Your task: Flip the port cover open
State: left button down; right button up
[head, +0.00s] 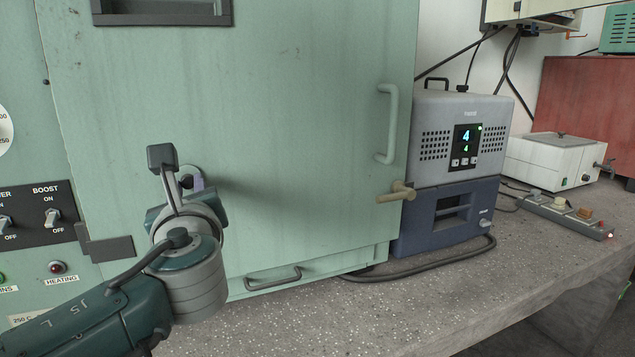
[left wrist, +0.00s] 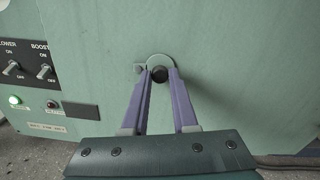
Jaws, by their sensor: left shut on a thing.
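The port cover (left wrist: 160,57) is a small round grey disc on the pale green door of a large cabinet. It has a dark round part at its lower middle and a small stud at its left edge. In the head view the cover (head: 188,169) is partly hidden behind my left wrist. My left gripper (left wrist: 160,76) reaches it from the front, with its purple fingertips on either side of the dark round part, shut on the cover. The fingers show only a little in the head view (head: 197,183). The cover lies flat against the door. My right gripper is in neither view.
A control panel with switches (head: 53,216) is left of the door. A vertical door handle (head: 388,124), a brass-coloured latch (head: 396,193) and a low handle (head: 273,279) stick out from the cabinet. A grey-blue device (head: 459,141) stands to the right. The front bench (head: 420,300) is clear.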

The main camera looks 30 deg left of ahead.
pick_arm(q)
jog(key=shift+r+n, duration=0.15)
jog(key=shift+n, duration=0.35)
jog(key=c, duration=0.7)
grip_release()
jog(key=v, duration=1)
jog(key=shift+a, duration=0.1)
